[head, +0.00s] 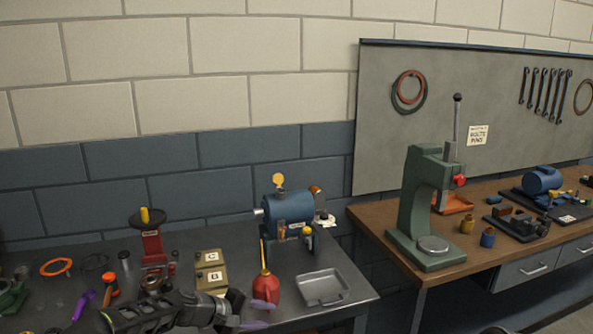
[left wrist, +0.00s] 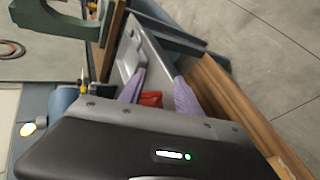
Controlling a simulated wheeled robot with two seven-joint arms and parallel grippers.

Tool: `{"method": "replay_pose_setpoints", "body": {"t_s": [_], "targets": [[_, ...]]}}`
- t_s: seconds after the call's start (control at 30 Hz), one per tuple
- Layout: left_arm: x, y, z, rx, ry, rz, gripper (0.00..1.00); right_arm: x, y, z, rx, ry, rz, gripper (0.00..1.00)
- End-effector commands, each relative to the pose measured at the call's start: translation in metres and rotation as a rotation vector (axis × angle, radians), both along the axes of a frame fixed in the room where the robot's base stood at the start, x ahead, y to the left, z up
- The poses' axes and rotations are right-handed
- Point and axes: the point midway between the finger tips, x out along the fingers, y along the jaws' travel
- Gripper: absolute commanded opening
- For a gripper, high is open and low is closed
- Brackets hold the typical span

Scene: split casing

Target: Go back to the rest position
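My left gripper (head: 258,314) reaches in low over the front of the left bench, with its arm coming from the left edge. In the left wrist view its two lavender fingers (left wrist: 159,92) stand apart, so it is open. A red oil can (head: 266,288) stands close by the fingers in the head view. A red patch, likely that can (left wrist: 151,99), shows between the fingers in the wrist view; I cannot tell whether they touch it. My right gripper is not in view.
The grey bench holds a grey tray (head: 322,287), a blue motor-like machine (head: 290,213), boxes marked B (head: 213,280) and C (head: 211,258), and several tools. A green press (head: 425,215) stands on the wooden bench to the right. A pegboard (head: 400,140) hangs behind.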

Motion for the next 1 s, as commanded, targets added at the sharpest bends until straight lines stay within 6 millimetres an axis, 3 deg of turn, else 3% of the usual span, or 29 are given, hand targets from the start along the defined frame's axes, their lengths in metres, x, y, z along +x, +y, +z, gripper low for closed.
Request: {"method": "replay_pose_setpoints", "body": {"t_s": [0.03,0.1,0.2,0.27,0.4,0.5,0.6,0.7,0.83,1.0], "targets": [[-0.020,-0.008,-0.035,0.062,0.022,-0.012,0.40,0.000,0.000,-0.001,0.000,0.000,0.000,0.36],[-0.050,-0.014,-0.083,0.161,0.037,-0.030,0.40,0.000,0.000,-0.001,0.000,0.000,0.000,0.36],[-0.103,-0.020,-0.142,0.292,0.052,-0.076,0.40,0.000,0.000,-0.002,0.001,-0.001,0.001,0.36],[-0.141,-0.023,-0.172,0.363,0.058,-0.115,0.40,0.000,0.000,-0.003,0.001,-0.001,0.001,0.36],[-0.239,-0.024,-0.225,0.496,0.069,-0.230,0.40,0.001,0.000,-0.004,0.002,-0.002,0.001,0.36],[-0.313,-0.023,-0.246,0.556,0.084,-0.323,0.40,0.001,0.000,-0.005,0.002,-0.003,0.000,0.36],[-0.377,-0.020,-0.255,0.586,0.114,-0.408,0.40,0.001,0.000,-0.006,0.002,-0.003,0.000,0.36],[-0.424,-0.017,-0.257,0.593,0.158,-0.473,0.40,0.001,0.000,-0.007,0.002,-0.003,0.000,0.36],[-0.457,-0.013,-0.259,0.601,0.201,-0.523,0.40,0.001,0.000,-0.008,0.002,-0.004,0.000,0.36],[-0.456,-0.015,-0.259,0.610,0.192,-0.536,0.40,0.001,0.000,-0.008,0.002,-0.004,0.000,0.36]]}}
